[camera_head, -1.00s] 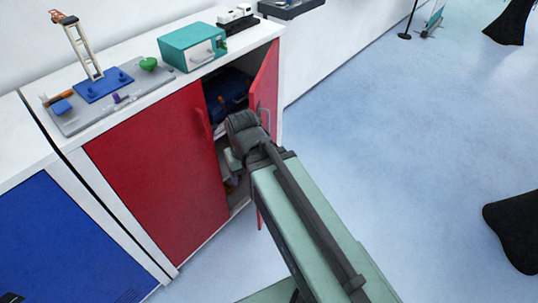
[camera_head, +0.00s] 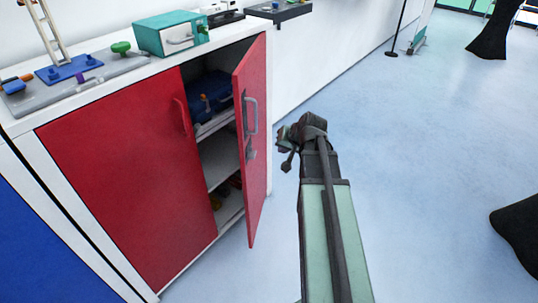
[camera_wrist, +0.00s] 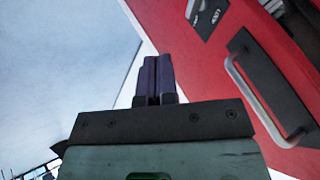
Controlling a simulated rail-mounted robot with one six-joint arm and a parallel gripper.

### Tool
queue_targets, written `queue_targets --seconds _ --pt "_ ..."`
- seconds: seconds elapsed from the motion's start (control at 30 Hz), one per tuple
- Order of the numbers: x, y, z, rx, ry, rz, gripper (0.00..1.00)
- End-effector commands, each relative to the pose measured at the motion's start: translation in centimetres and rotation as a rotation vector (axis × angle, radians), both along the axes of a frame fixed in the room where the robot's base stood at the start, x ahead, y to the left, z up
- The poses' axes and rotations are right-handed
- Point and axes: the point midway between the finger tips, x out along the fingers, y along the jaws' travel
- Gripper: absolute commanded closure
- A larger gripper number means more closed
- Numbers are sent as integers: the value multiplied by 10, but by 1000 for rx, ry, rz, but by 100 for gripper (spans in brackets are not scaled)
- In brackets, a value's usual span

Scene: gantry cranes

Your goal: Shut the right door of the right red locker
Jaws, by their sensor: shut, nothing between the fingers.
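The red locker's right door (camera_head: 257,130) stands open, swung out from the cabinet, with a grey handle (camera_head: 251,115) on its face. The locker's left door (camera_head: 130,160) is shut. My gripper (camera_head: 284,143) is to the right of the open door, apart from it in the head view. In the wrist view, my gripper's fingers (camera_wrist: 154,78) are together and empty. The door (camera_wrist: 215,60) fills the right side there, with its handle (camera_wrist: 262,92) right of the fingers. I cannot tell the exact gap between fingers and door.
Shelves inside the locker hold a blue case (camera_head: 208,95) and small items. On top stand a teal box (camera_head: 170,35) and a grey tray (camera_head: 75,85). A blue locker (camera_head: 45,245) is at the left. A black draped object (camera_head: 515,230) stands far right.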

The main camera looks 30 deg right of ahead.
Motion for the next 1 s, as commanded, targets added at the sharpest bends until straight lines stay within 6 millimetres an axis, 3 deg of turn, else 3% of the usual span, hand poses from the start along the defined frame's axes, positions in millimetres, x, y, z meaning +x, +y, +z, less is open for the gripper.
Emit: queue_targets --seconds 0.43,0.63,1.0 --pt "56 9 -84 -1 3 3 100" --pt "75 34 -74 0 2 4 100" --pt "80 40 -74 0 3 2 100"
